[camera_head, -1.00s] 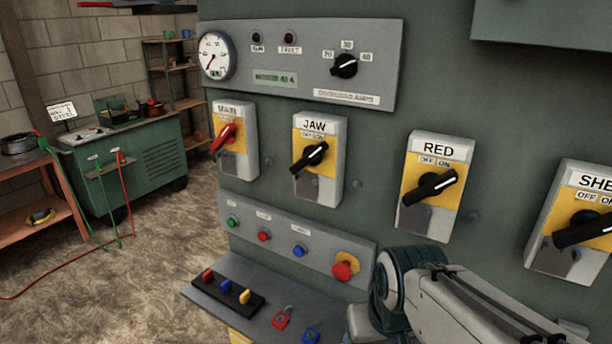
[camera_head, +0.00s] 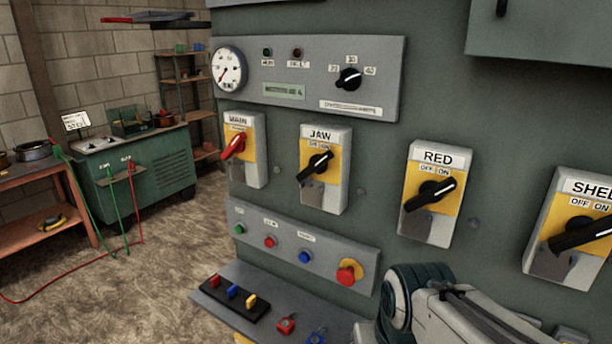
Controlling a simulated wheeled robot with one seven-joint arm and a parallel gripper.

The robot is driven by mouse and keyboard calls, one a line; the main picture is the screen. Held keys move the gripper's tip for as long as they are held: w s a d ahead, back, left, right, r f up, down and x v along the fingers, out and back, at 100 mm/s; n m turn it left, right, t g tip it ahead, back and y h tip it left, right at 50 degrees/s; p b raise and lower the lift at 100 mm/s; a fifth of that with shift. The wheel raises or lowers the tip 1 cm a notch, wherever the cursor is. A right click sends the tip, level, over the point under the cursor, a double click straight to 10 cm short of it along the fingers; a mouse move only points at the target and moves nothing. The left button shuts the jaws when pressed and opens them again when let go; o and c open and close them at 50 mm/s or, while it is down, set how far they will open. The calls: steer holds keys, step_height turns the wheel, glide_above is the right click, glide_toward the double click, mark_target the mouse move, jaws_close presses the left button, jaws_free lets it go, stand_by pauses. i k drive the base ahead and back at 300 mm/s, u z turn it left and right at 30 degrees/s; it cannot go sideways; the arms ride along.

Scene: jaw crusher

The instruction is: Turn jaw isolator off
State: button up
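My gripper is not in view.
The MAIN isolator (camera_head: 243,150) with a red handle is to the left. The RED isolator (camera_head: 432,194) and SHED isolator (camera_head: 572,226) are to the right. Below are a button strip with a red emergency knob (camera_head: 348,273) and a ledge with padlocks (camera_head: 286,325).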

mark_target(319, 163)
steer(key=k, duration=0.4)
steer(key=u, duration=0.8)
steer(key=i, duration=0.7)
steer(key=z, duration=0.85)
